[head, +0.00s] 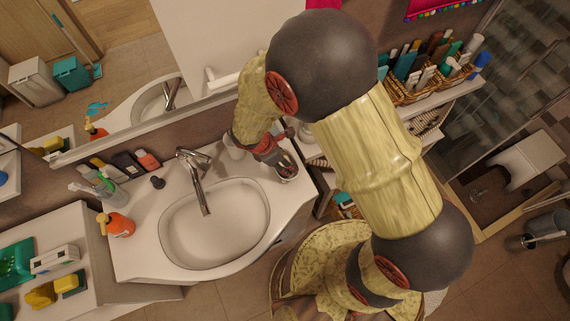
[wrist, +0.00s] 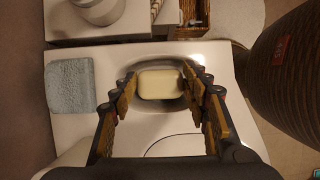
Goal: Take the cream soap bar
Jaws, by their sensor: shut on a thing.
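The cream soap bar (wrist: 161,84) is in the middle of the wrist view, between the fingertips of my gripper (wrist: 162,79). The fingers are closed against its left and right ends. A rounded grey, shiny dish-like shape (wrist: 160,106) shows behind and around the bar. Whether the bar touches it I cannot tell. In the head view my gripper (head: 284,164) points down at the right end of the white washbasin counter (head: 150,235). The soap is not clearly visible there.
A blue-grey folded cloth (wrist: 70,86) lies left of the soap in the wrist view. In the head view, an orange pump bottle (head: 120,226) and several small bottles stand left of the tap (head: 195,180). Filled wicker baskets (head: 425,83) are on the shelf at the right.

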